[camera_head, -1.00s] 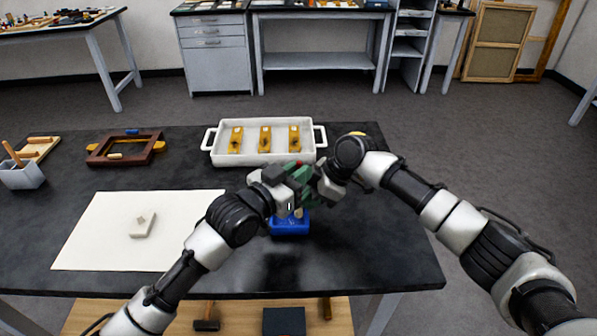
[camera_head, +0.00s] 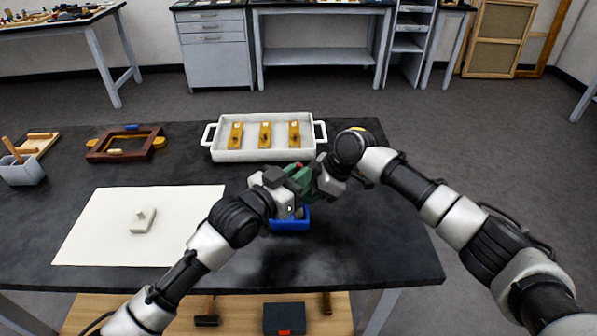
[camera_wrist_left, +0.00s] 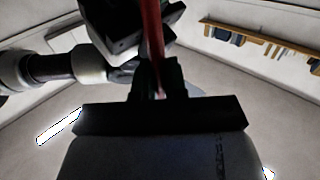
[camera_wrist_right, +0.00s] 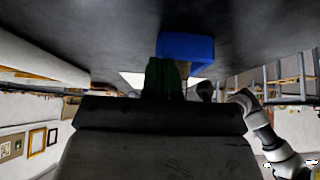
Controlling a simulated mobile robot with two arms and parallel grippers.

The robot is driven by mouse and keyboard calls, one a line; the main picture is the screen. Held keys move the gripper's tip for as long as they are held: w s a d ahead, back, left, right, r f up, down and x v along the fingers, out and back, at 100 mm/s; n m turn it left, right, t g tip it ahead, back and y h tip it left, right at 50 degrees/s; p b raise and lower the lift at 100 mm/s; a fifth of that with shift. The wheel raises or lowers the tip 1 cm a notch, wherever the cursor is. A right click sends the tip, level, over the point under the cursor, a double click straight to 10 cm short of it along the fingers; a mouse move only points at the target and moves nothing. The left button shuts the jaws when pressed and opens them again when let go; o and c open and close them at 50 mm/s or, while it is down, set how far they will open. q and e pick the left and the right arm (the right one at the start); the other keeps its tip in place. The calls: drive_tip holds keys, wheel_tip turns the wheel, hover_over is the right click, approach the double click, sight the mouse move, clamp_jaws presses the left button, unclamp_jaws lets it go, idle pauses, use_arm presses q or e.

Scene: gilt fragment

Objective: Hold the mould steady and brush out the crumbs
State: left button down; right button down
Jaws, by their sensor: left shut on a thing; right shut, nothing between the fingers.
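The blue mould (camera_head: 290,224) sits on the black table near its front edge; it also shows in the right wrist view (camera_wrist_right: 186,47). My left gripper (camera_head: 294,173) is above the mould, shut on the brush; its red handle (camera_wrist_left: 153,38) rises from between the fingers in the left wrist view. The brush's lower end is mostly hidden by the grippers. My right gripper (camera_head: 304,187) is shut and empty, close to the left gripper and just above the mould. I cannot tell whether its fingers touch the mould. The mould's inside and any crumbs are hidden.
A white tray (camera_head: 217,150) with several gold pieces stands behind. A pale block (camera_head: 143,221) lies on a white sheet (camera_head: 95,235) at left. A brown frame (camera_head: 98,154) and a grey holder (camera_head: 22,173) stand far left. The table's right side is clear.

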use_arm(q)
drive_tip(key=shift+f, duration=0.2)
use_arm(e)
drive_tip(key=shift+s+f, duration=0.1)
drive_tip(key=shift+f, duration=0.1)
use_arm(q)
drive_tip(key=shift+a, duration=0.1)
drive_tip(key=shift+a, duration=1.9)
drive_tip(key=shift+d, duration=2)
